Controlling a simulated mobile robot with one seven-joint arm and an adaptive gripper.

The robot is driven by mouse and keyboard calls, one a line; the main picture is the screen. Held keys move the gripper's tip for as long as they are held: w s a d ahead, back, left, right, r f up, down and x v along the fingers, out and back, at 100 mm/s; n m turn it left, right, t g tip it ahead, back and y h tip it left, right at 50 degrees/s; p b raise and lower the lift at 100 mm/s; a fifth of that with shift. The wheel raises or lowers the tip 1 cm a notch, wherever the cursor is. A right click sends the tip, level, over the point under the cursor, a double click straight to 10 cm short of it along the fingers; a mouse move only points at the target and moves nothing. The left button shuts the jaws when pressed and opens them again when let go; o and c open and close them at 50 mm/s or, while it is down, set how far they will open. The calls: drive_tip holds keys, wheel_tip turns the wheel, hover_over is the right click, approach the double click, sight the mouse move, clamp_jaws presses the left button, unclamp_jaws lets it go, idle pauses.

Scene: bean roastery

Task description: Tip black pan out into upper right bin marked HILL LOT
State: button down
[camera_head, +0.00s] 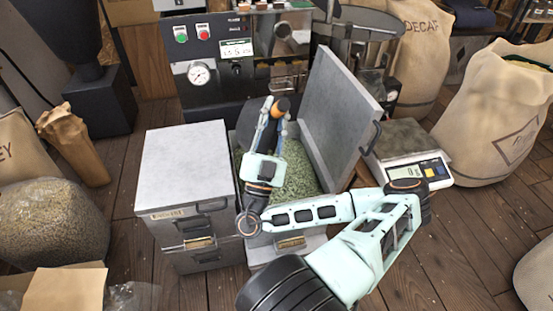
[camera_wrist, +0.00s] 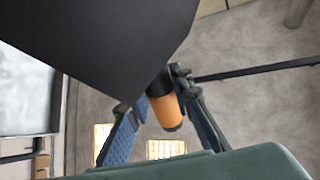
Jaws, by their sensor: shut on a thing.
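My gripper (camera_head: 275,118) is above the open upper right bin, shut on the orange handle (camera_wrist: 166,112) of the black pan. The pan (camera_wrist: 110,35) fills the upper left of the wrist view as a flat dark surface. In the head view the pan (camera_head: 248,122) is a dark, steeply tilted shape over the bin's left part, partly behind my gripper. Whether it holds anything is hidden. The upper right bin (camera_head: 331,177) has its grey lid (camera_head: 338,100) raised and green beans (camera_head: 300,172) inside. My arm hides its front label.
The upper left bin (camera_head: 185,160) is closed; its small label (camera_head: 167,214) is unreadable. The roaster panel (camera_head: 235,60) stands close behind. A scale (camera_head: 412,160) is right of the raised lid. Sacks (camera_head: 495,115) stand farther right.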

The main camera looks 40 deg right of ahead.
sight(246, 126)
drive_tip(key=shift+s+d+f+m+g+h, duration=0.15)
drive_tip(key=shift+s+d+m+g+h, duration=0.15)
drive_tip(key=shift+s+m+g, duration=0.25)
drive_tip(key=shift+s+d+f+m+g+h, duration=0.1)
drive_tip(key=shift+s+d+m+g+h, duration=0.2)
drive_tip(key=shift+s+m+g, duration=0.25)
